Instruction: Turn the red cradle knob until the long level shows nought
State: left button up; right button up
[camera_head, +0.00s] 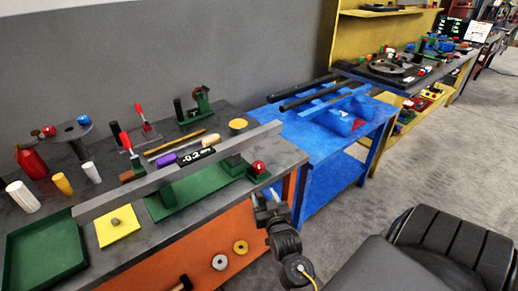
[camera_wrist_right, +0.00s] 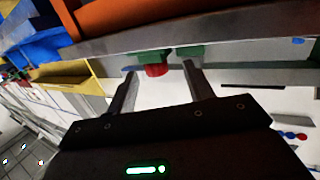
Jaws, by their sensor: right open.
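The long level is a grey bar (camera_head: 150,180) across the green cradle (camera_head: 187,193) on the bench. Its black display (camera_head: 197,156) seems to read about -0.2, in small digits. The red cradle knob (camera_head: 258,168) sits at the cradle's right end, near the bench's front corner. My right gripper (camera_head: 266,200) is just in front of and below the knob. In the right wrist view the red knob (camera_wrist_right: 156,70) shows between the two spread fingertips of my right gripper (camera_wrist_right: 160,74), which is open and empty; contact cannot be seen. My left gripper is out of view.
A yellow pad (camera_head: 118,228) and a green tray (camera_head: 45,252) lie at the left front. Red-handled clamps (camera_head: 127,142) and cylinders stand behind the level. A blue table (camera_head: 335,150) adjoins on the right. A black chair (camera_head: 450,245) stands at the lower right.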

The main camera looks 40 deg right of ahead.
aim_at(261, 171)
jog(key=shift+m+t+h, duration=0.3)
jog(key=shift+h, duration=0.3)
jog(key=w+d+r+p, duration=0.1)
jog(key=w+d, duration=0.1)
jog(key=w, duration=0.1)
jog(key=w+d+r+p, duration=0.1)
jog(key=w+d, duration=0.1)
jog(key=w, duration=0.1)
jog(key=w+d+r+p, duration=0.1)
jog(key=w+d, duration=0.1)
jog(key=w, duration=0.2)
jog(key=shift+w, duration=0.1)
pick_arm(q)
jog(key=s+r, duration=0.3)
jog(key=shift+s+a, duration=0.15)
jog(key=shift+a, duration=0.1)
pick_arm(e)
jog(key=c, duration=0.7)
jog(key=shift+d, duration=0.1)
